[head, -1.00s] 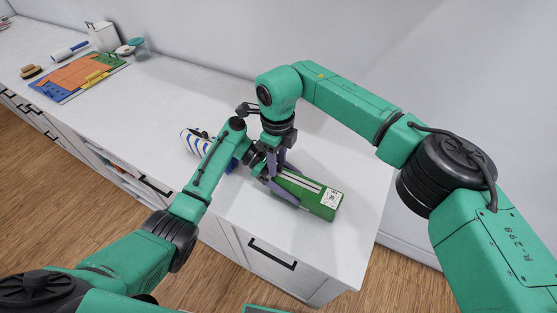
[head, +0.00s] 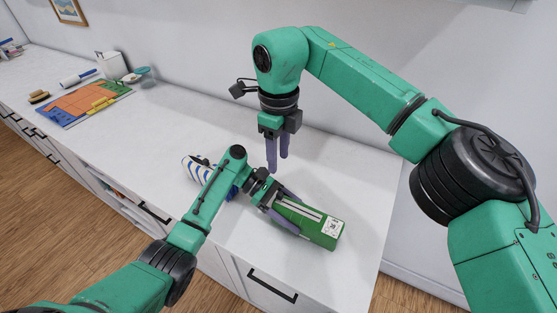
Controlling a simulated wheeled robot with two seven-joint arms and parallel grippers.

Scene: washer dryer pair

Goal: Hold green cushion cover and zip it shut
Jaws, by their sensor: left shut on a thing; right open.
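The green cushion cover (head: 318,233) lies on the white counter as a box-like green block. It has pale stripes along its top and a white label with a dark code near its right end. My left gripper (head: 283,212) is shut on the cover's left end, its purple fingers on either side. My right gripper (head: 278,163) is above and behind the left one, pointing down. It is open and empty, clear of the cover. A zip pull cannot be made out at this size.
A blue-and-white striped item (head: 197,170) lies behind my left forearm. A colourful board (head: 85,101), a brush (head: 38,97), a lint roller (head: 79,77) and a white container (head: 111,65) stand at the far left. The counter (head: 215,128) is clear behind my grippers.

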